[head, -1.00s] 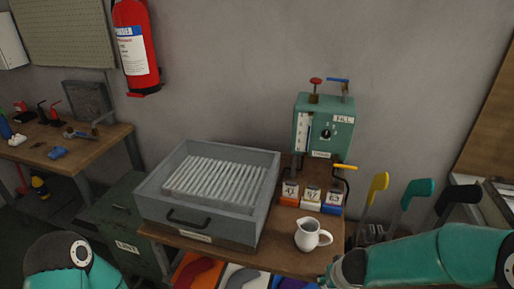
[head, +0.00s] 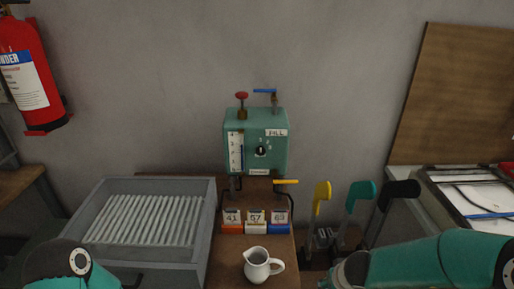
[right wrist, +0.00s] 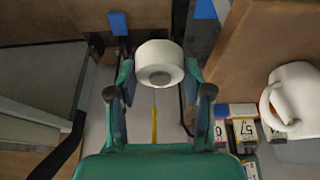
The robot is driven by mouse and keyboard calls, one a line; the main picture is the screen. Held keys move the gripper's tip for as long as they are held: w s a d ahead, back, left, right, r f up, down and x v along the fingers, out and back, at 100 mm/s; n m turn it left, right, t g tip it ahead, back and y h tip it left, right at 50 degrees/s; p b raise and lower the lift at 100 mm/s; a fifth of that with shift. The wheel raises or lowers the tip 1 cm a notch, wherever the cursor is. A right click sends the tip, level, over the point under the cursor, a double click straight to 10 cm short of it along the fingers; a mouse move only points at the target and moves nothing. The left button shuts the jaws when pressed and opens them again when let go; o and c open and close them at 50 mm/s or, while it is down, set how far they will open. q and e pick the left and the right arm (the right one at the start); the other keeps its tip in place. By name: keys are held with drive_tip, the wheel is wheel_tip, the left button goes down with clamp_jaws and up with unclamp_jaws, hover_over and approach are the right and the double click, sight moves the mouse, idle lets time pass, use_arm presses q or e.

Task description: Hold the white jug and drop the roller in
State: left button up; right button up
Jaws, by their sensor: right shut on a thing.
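The white jug (head: 259,265) stands upright on the wooden bench (head: 225,268) in the head view, with its handle to the right. It also shows at the right edge of the right wrist view (right wrist: 293,100). My right gripper (right wrist: 158,72) is shut on a white roller (right wrist: 160,52), a short cylinder with a grey round centre, held between its two fingers. The roller is apart from the jug. In the head view my right arm comes in from the right, but its fingers are not visible. My left gripper is outside both views; only part of its arm shows.
A grey tray (head: 101,190) with white ribs stands left of the jug. Behind the jug are a green FILL box (head: 271,160) and numbered blocks (head: 256,228). Yellow, teal and black handles (head: 363,194) stand at the right.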

drive_tip(key=shift+d, duration=0.15)
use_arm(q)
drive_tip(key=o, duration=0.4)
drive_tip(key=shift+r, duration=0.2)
use_arm(e)
drive_tip(key=shift+r, duration=0.2)
use_arm(q)
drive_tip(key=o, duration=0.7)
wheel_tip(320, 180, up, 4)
drive_tip(key=p, duration=0.4)
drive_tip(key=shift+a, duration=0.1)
use_arm(e)
wheel_tip(320, 180, up, 4)
drive_tip(key=shift+r, duration=0.1)
use_arm(q)
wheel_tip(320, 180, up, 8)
drive_tip(key=p, duration=0.8)
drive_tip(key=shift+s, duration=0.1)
use_arm(e)
wheel_tip(320, 180, up, 8)
drive_tip(key=shift+r, duration=0.2)
